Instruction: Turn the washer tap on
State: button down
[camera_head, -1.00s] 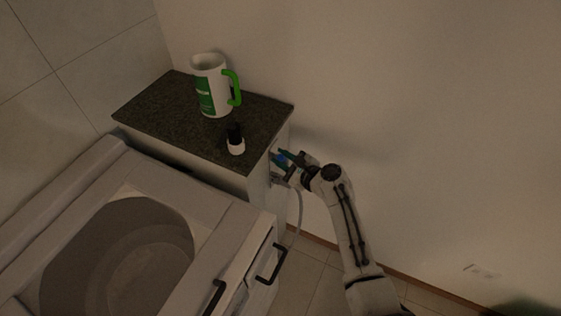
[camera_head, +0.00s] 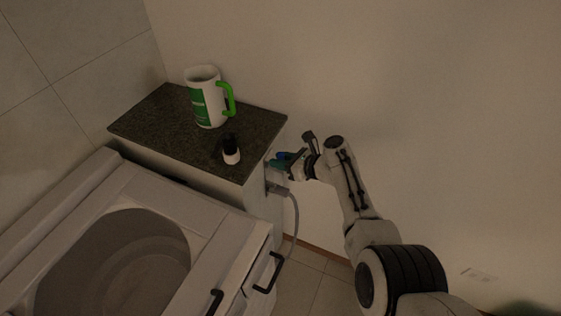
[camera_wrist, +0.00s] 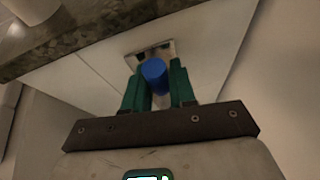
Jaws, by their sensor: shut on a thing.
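The washer tap has a blue knob (camera_wrist: 155,74) in front of a metal plate (camera_wrist: 152,52) on the side of the counter cabinet. My gripper (camera_wrist: 160,80) has its green fingers on either side of the blue knob and is shut on it. A grey hose (camera_head: 296,214) hangs down below the tap. The rest of the tap body is mostly hidden by my gripper.
A dark stone countertop (camera_head: 180,130) juts out above the tap. On it stand a white and green jug (camera_head: 203,100) and a small black-capped bottle (camera_head: 231,150). An open washer (camera_head: 215,255) stands in front. The wall is close behind, with free room to the right.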

jog(key=shift+d, duration=0.1)
dwell(0.3)
jog(key=c, duration=1)
grip_release()
jog(key=shift+w, duration=0.15)
jog(key=shift+c, duration=0.2)
jog(key=shift+s+d+r+p, duration=0.3)
jog(key=shift+d+r+p, duration=0.05)
jog(key=shift+p, duration=0.35)
jog(key=p+v, duration=0.4)
jog(key=v, duration=0.5)
jog(key=shift+s+d+p, duration=0.15)
jog(key=shift+d+p, duration=0.15)
jog(key=shift+d, duration=0.05)
jog(key=shift+f, duration=0.1)
